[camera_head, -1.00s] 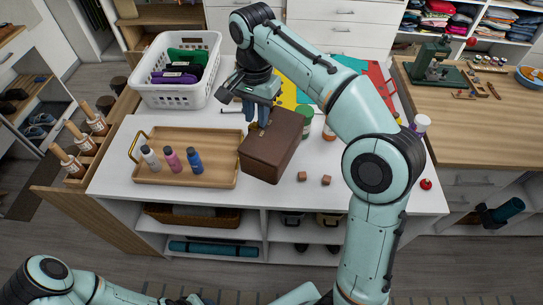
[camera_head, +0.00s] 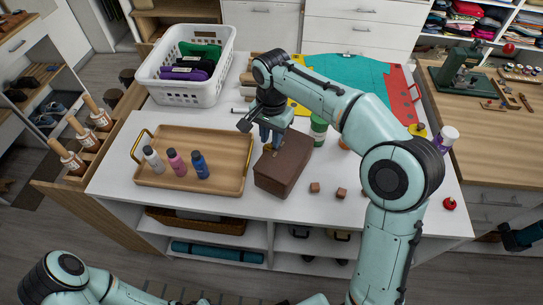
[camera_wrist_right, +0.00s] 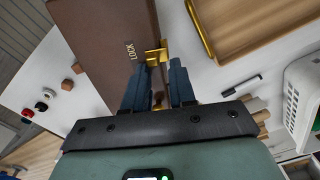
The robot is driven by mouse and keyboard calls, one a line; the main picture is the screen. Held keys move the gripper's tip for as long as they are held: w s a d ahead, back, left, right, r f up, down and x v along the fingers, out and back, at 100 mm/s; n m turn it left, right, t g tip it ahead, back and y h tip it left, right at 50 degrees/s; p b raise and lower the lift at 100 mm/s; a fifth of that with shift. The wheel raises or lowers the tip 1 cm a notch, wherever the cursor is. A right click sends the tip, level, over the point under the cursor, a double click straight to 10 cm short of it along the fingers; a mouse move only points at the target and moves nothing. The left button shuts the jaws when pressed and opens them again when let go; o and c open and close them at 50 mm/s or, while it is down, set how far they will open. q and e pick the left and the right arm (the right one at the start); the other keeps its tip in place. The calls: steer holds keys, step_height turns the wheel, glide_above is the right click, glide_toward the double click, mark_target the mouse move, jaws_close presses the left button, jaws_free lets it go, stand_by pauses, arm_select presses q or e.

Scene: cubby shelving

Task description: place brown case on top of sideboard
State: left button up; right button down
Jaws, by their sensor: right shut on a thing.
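The brown case (camera_head: 284,168) is at the white top of the sideboard (camera_head: 300,212), right of the wooden tray. It looks low, at or just above the surface; I cannot tell whether it touches. My right gripper (camera_head: 268,143) is above its back left side, shut on the case. In the right wrist view, the fingers (camera_wrist_right: 159,88) are at the gold clasp or handle beside the word LOCK on the brown case (camera_wrist_right: 105,40). My left arm shows at the lower left, with only a dark bit of its gripper (camera_head: 190,301) at the bottom edge.
The wooden tray (camera_head: 222,186) holds three bottles. A white basket (camera_head: 190,92) stands behind it. A green-labelled jar (camera_head: 318,128) is close behind the case. Small brown cubes (camera_head: 315,187) and a red knob-like item (camera_head: 449,203) lie to the right. The front strip of the top is clear.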

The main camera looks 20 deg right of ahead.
step_height(320, 180, down, 3)
steer(key=shift+w+r, duration=0.1)
steer(key=shift+r, duration=0.05)
steer(key=shift+f+b, duration=0.45)
steer(key=shift+f, duration=1.85)
steer(key=c, duration=0.9)
jaws_free()
arm_select(q)
steer(key=shift+s+f, duration=0.4)
steer(key=shift+f, duration=0.35)
arm_select(e)
step_height(320, 180, up, 12)
steer(key=shift+r+p, duration=0.1)
steer(key=shift+p, duration=1)
arm_select(q)
steer(key=w+r, duration=0.2)
steer(key=r, duration=0.1)
steer(key=shift+w, duration=0.15)
